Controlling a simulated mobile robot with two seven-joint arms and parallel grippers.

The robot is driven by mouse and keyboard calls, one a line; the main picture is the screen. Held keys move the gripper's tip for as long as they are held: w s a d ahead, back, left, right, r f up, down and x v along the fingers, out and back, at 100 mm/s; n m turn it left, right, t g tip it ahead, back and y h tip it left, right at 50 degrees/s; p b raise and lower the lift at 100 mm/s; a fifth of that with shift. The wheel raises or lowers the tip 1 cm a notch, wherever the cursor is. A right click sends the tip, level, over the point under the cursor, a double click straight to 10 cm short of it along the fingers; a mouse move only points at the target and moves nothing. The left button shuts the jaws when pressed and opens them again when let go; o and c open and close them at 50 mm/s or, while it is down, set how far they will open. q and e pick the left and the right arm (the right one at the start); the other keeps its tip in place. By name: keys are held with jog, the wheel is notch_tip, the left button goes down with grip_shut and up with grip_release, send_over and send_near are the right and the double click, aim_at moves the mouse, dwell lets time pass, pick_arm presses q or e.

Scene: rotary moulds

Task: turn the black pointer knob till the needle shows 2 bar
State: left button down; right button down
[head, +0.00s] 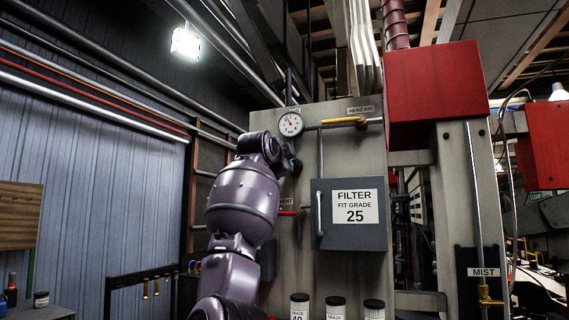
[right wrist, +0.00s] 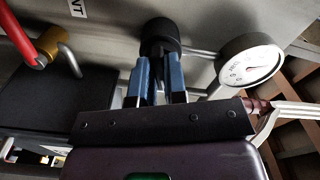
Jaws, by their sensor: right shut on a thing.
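The black pointer knob (right wrist: 160,36) sits on the grey panel at the top of the right wrist view. My right gripper (right wrist: 158,68) has its two blue fingers shut on the knob. In the head view my arm hides the knob, and the gripper's fingers cannot be made out there. The round white pressure gauge (head: 291,124) is just above my wrist in the head view, its needle leaning up and to the left. The gauge also shows right of the knob in the right wrist view (right wrist: 250,62), seen at a slant; its reading is too small to tell. My left gripper is not in view.
A grey filter box (head: 349,213) with a handle stands out from the panel right of my arm. A yellow-handled valve (head: 345,121) is right of the gauge. A red-handled valve (right wrist: 20,38) shows left in the wrist view. Several jars (head: 335,307) stand below.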

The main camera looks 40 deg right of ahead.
dwell(0.5)
jog(key=c, duration=1.2)
grip_release()
jog(key=shift+a, duration=0.1)
jog(key=shift+o, duration=0.2)
jog(key=shift+a, duration=0.1)
jog(key=b+v, duration=0.2)
jog(key=v, duration=0.8)
jog(key=shift+s+a, duration=0.2)
jog(key=shift+a, duration=0.05)
